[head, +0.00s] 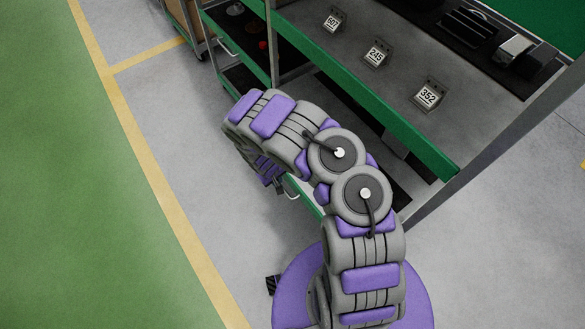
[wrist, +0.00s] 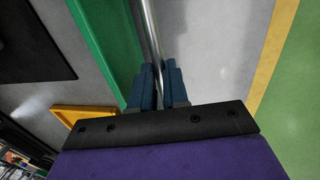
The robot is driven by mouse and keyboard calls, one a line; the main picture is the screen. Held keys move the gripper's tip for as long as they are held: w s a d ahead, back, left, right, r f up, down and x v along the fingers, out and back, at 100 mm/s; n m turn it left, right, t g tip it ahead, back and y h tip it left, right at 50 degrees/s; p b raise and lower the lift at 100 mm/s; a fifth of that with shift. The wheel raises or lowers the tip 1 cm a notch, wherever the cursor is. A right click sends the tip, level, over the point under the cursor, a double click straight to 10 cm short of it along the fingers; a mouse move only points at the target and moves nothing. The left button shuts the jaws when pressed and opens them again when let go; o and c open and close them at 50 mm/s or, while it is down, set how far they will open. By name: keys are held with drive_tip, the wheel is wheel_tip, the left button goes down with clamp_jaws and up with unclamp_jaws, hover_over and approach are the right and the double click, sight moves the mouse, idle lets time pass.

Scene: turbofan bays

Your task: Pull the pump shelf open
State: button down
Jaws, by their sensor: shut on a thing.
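In the wrist view, my gripper (wrist: 159,72) has its blue fingers closed around a thin metal bar handle (wrist: 149,28). The handle runs along the green front edge of a shelf (wrist: 104,45), with a gap between bar and edge. In the head view, part of the handle (head: 291,191) and the low green shelf edge (head: 309,204) show beside my arm. My arm hides most of the gripper and much of this shelf there. I cannot tell which parts lie on it.
Another rack (head: 232,45) stands at the back left. A grey metal post (head: 490,150) is on the right. Grey floor (head: 165,125) is clear on the left.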

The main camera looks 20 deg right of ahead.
drive_tip(key=s+a, duration=0.3)
drive_tip(key=a, duration=0.6)
drive_tip(key=shift+s+a, duration=0.15)
drive_tip(key=shift+a, duration=0.15)
drive_tip(key=c, duration=1.1)
unclamp_jaws()
drive_tip(key=shift+r, duration=0.1)
drive_tip(key=a+r+p, duration=0.1)
drive_tip(key=r, duration=0.4)
drive_tip(key=a+r+p, duration=0.1)
drive_tip(key=r+p, duration=0.1)
drive_tip(key=r, duration=0.4)
drive_tip(key=s+a+r+p, duration=0.1)
drive_tip(key=r, duration=0.4)
drive_tip(key=shift+a+r+p, duration=0.1)
drive_tip(key=shift+r+p, duration=0.2)
drive_tip(key=shift+r, duration=0.1)
